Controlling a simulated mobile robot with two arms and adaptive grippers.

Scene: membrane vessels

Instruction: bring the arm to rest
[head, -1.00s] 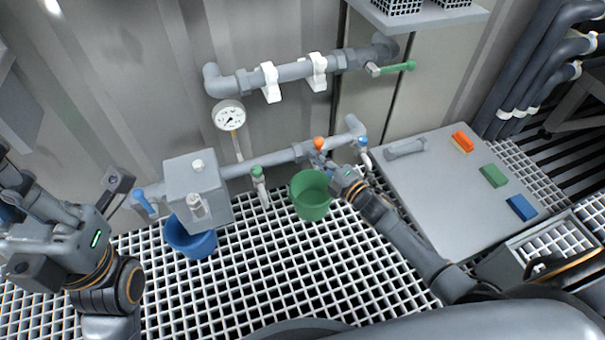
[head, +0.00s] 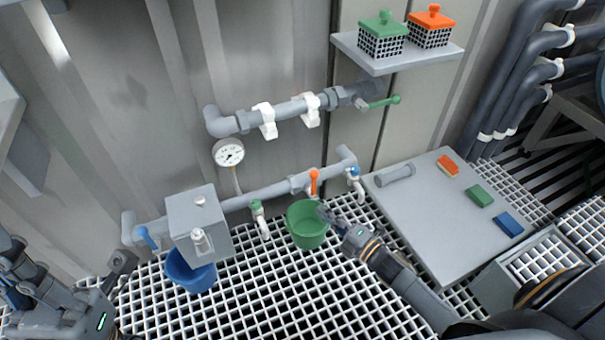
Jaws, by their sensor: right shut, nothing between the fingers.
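My right gripper (head: 328,214) is shut and empty. In the picture it overlaps the right rim of the green bucket (head: 307,230); I cannot tell whether it touches it. The bucket is below the lower pipe, near the tap with the orange handle (head: 314,182). My left arm comes in at the lower left, and its gripper (head: 122,262) is seen side-on, so its jaw opening is unclear.
A grey table (head: 440,218) at right bears orange, green (head: 480,196) and blue blocks and a grey cylinder. A blue bucket (head: 190,275) is below a grey box (head: 198,225). A shelf (head: 405,58) holds two lidded mesh baskets. Grating floor is open in front.

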